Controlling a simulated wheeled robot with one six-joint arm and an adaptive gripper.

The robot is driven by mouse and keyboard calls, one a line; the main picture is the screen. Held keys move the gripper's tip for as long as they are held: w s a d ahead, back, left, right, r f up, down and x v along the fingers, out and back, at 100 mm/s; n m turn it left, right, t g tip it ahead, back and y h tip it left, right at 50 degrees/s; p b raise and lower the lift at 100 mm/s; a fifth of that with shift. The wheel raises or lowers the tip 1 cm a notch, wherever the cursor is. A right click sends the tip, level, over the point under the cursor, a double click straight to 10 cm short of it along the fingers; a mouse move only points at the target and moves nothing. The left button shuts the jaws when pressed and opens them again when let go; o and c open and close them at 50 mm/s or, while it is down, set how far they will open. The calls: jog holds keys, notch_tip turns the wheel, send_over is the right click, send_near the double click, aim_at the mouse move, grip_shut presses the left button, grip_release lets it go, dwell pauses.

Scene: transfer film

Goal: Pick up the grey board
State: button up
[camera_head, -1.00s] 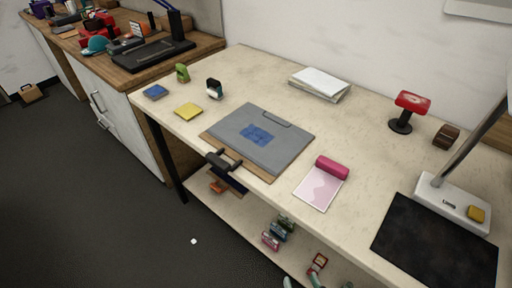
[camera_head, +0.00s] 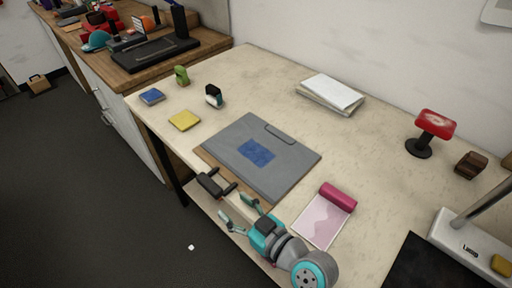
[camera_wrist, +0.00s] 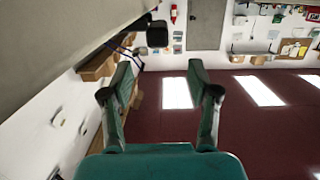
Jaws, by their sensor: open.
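The grey board (camera_head: 285,170) lies flat on the light table, on top of a brown backing that shows along its near edge. It has a blue patch (camera_head: 256,152) in the middle and a clip-like outline at its far edge. My gripper (camera_head: 236,208) is open and empty, just off the table's near edge, in front of the board and close to it. In the wrist view my open fingers (camera_wrist: 158,80) show with nothing between them. The board cannot be made out in the wrist view.
A black clamp-like piece (camera_head: 215,184) sits on the table's near edge beside the board. A pink roll with a sheet (camera_head: 337,197) lies to the right. A yellow pad (camera_head: 184,120) lies to the left and white papers (camera_head: 331,92) behind. Bare table surrounds the board's far side.

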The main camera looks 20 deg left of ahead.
aim_at(210, 184)
jog(key=x, duration=1.1)
jog(key=shift+w+a+r, duration=0.2)
jog(key=shift+w+r, duration=0.05)
grip_shut()
